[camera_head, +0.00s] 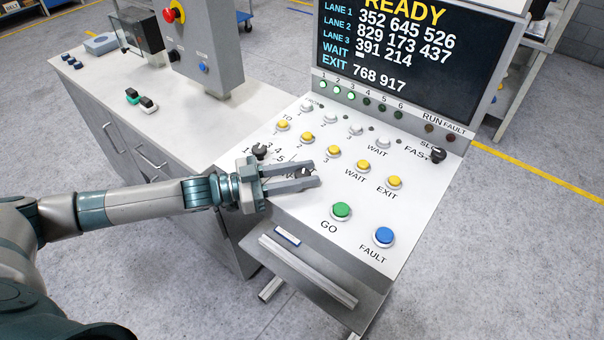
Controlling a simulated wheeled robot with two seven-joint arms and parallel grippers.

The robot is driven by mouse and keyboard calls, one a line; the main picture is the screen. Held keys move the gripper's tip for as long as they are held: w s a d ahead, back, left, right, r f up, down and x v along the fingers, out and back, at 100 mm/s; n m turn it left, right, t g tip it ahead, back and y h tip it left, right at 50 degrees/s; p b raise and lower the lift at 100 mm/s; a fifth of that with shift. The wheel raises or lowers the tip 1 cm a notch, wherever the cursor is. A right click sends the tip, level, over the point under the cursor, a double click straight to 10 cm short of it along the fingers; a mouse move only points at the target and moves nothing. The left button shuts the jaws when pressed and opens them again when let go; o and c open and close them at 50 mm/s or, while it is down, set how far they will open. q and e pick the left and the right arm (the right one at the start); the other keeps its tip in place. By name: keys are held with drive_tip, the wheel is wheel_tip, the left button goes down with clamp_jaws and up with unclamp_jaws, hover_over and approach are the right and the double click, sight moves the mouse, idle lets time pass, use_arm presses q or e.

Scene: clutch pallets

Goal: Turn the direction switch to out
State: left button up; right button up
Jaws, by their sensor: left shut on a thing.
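My left gripper (307,176) reaches in from the left over the sloped control panel (300,215). Its two fingers are shut on a small dark knob (304,172), which looks like the direction switch. The fingers hide most of the knob and its lettering, so I cannot tell which way it points. Another black rotary knob (259,151), with numbers around it, stands on the panel just above the gripper. My right gripper is not in view.
Yellow buttons (334,151) and white buttons run across the panel above the gripper. A green GO button (341,211) and a blue FAULT button (384,236) are near the front edge. A dark screen (420,55) reading READY stands behind. A grey box with a red stop button (174,13) is at upper left.

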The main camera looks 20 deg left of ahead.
use_arm(q)
drive_tip(key=o, duration=1)
drive_tip(key=shift+w, duration=0.1)
drive_tip(key=shift+b+v, duration=3)
drive_tip(key=shift+v, duration=5.65)
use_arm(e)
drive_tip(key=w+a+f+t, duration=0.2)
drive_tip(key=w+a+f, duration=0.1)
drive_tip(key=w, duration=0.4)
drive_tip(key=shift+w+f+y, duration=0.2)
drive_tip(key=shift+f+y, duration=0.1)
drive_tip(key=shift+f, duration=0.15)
use_arm(q)
drive_tip(key=shift+a, duration=0.1)
